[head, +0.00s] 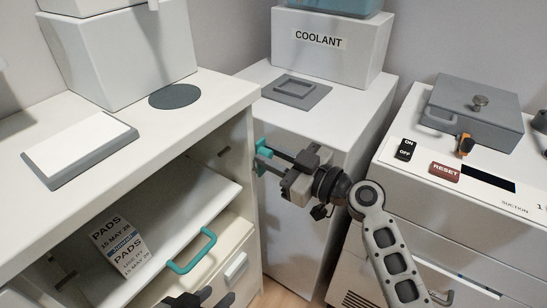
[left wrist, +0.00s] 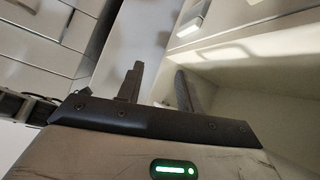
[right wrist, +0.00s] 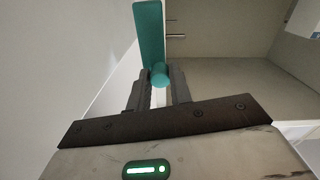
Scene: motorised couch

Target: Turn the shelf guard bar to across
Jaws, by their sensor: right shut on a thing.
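The teal guard bar (right wrist: 149,32) stands along the top middle of the right wrist view, with a round teal knob at its lower end. My right gripper (right wrist: 159,84) is shut on the knob end. In the head view, teal parts of the bar (head: 266,148) show at the fingertips of my right gripper (head: 267,160), at the right front edge of the shelf unit. The rest of the bar is hard to make out there. My left gripper (head: 203,298) is at the bottom edge of the head view; the left wrist view shows its fingers (left wrist: 160,88) apart and empty.
A box of pads (head: 118,243) sits on the open shelf (head: 190,200). A drawer below has a teal handle (head: 192,252), near my left gripper. The coolant box (head: 330,50) and suction unit (head: 470,110) stand to the right.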

